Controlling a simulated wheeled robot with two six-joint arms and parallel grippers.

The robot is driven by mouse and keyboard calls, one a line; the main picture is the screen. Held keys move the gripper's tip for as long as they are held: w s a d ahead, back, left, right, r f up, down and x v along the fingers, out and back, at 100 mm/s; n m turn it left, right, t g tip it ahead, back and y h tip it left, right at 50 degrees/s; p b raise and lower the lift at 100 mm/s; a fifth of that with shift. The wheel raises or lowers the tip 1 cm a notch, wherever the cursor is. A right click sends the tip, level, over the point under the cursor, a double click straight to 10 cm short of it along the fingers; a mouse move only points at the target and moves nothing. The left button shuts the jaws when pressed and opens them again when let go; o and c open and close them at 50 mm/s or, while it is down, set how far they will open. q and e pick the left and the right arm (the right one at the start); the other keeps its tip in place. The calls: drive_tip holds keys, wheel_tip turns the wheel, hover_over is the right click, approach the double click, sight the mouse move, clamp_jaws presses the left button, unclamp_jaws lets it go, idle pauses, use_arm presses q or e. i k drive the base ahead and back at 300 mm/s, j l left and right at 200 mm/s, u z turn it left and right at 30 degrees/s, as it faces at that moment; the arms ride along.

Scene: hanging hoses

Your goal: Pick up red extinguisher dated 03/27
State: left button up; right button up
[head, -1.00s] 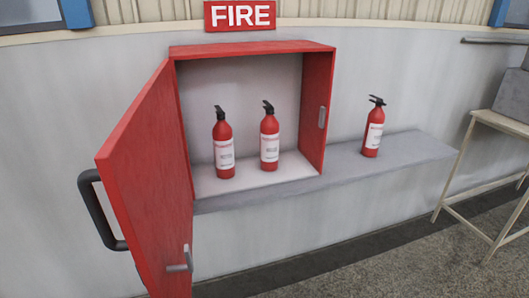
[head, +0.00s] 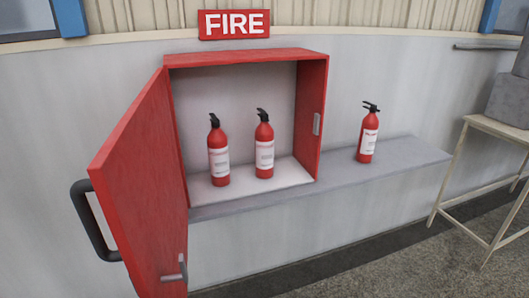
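Two red extinguishers with black tops and white labels stand upright inside the open red cabinet (head: 245,57), a left one (head: 218,172) and a right one (head: 264,158). A third red extinguisher (head: 368,137) stands upright on the grey ledge (head: 410,153), outside the cabinet to the right. The label print is too small to read, so I cannot tell which one is dated 03/27. Neither of my grippers shows in the head view.
The cabinet door (head: 145,190) is swung open toward me on the left, with a black handle (head: 90,220). A red FIRE sign (head: 234,23) hangs above. A light table (head: 495,128) with a grey block (head: 508,98) stands at the right. The ledge right of the third extinguisher is clear.

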sight(263, 133)
drive_tip(key=i+l, duration=0.2)
drive_tip(key=l, duration=0.15)
drive_tip(key=i+l+u, duration=0.15)
drive_tip(key=l, duration=0.2)
drive_tip(key=i+l, duration=0.25)
drive_tip(key=i+l+u, duration=0.1)
drive_tip(key=l, duration=0.4)
drive_tip(key=i+l+u, duration=0.1)
drive_tip(key=i+l, duration=0.15)
drive_tip(key=l, duration=0.1)
